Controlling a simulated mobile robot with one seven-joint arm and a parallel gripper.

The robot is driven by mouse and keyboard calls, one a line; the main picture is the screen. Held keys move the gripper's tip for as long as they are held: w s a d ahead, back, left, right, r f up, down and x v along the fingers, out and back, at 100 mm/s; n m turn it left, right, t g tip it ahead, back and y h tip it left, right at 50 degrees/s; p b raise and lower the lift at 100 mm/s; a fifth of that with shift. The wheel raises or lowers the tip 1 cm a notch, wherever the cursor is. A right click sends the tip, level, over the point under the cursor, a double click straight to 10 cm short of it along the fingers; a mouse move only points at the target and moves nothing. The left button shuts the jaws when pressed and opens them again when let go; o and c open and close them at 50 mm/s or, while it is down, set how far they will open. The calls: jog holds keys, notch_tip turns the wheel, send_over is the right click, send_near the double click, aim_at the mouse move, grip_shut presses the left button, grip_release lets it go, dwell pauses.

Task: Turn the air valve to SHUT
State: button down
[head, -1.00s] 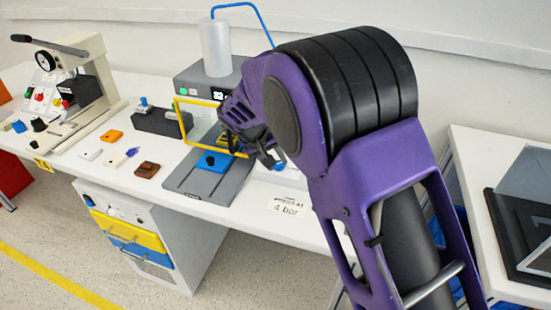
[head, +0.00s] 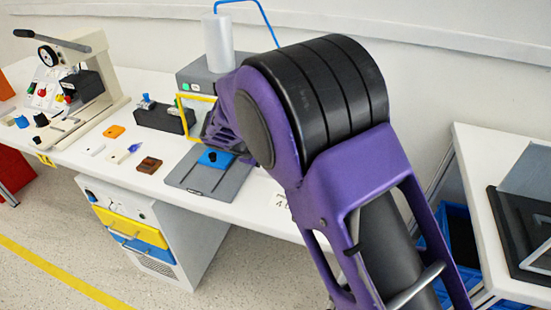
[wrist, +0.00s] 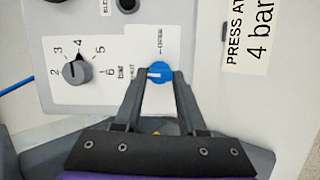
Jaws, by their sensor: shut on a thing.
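The air valve's blue knob (wrist: 158,72) is in the wrist view, on a white label plate (wrist: 150,45). A label that seems to read OPEN is above it; a partly covered one, seemingly SHUT, is to its left. A white mark on the knob lies roughly level, on its left side. My gripper (wrist: 159,77) is shut on the knob, one finger on each side. In the head view my purple arm hides the valve and the fingertips.
A dark pointer knob (wrist: 76,71) with a numbered scale is left of the valve. A "4 bar" sign (wrist: 262,38) is at right. In the head view, a yellow frame (head: 195,98) and a grey fixture with a blue part (head: 215,159) stand close to my arm.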

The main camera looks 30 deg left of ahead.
jog(key=shift+n, duration=0.5)
jog(key=shift+c, duration=2.4)
grip_release()
jog(key=p+v, duration=0.1)
jog(key=v, duration=1.6)
jog(key=shift+s+p, duration=0.35)
jog(key=shift+p, duration=0.05)
jog(key=shift+a, duration=0.1)
